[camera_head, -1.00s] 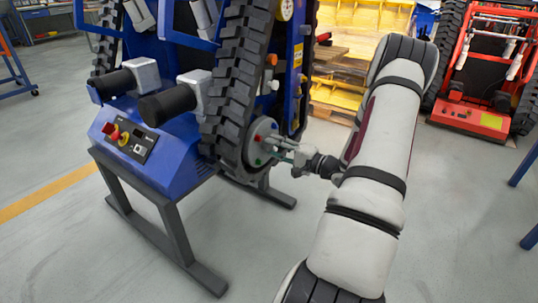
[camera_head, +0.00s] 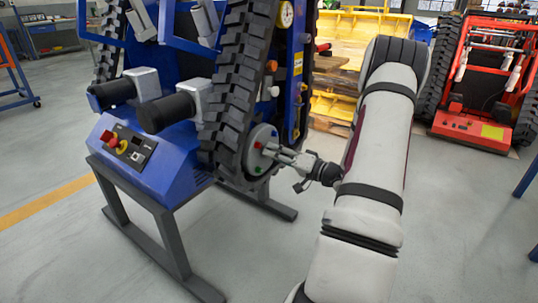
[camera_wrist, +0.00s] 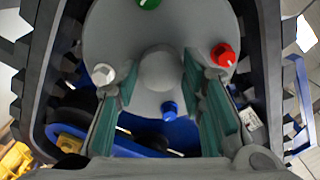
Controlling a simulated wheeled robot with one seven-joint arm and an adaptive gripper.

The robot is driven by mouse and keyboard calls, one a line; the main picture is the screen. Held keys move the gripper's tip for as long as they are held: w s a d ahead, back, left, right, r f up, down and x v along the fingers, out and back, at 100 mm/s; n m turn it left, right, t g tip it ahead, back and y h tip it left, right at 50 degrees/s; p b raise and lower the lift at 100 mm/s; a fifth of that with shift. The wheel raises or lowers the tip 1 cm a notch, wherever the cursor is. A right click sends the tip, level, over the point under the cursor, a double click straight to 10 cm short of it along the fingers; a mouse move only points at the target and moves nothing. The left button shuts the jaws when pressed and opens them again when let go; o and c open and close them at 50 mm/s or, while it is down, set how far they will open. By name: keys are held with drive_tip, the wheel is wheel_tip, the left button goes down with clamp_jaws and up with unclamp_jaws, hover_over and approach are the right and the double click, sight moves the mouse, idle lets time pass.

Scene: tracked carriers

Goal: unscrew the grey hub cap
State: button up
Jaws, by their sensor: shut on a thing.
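The grey hub cap (camera_wrist: 160,70) is a smooth rounded dome at the middle of the round grey hub plate (camera_wrist: 125,28). My gripper (camera_wrist: 159,70) has its teal-padded fingers on either side of it, shut on it. In the head view my gripper (camera_head: 270,152) reaches the hub plate (camera_head: 263,135) in the blue carrier's near track from the right. The cap is too small to make out there.
Around the cap are a green knob (camera_wrist: 149,3), a red knob (camera_wrist: 223,55), a blue knob (camera_wrist: 169,110) and a whitish knob (camera_wrist: 103,74). The black track (camera_head: 235,75) surrounds the hub. A red carrier (camera_head: 470,125) stands back right. Floor right of the stand is clear.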

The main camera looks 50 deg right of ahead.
drive_tip(key=n, duration=0.4)
drive_tip(key=shift+w+a+r, duration=0.15)
drive_tip(key=shift+r, duration=0.05)
drive_tip(key=o, duration=1.1)
drive_tip(key=shift+c, duration=0.2)
drive_tip(key=shift+f, duration=0.1)
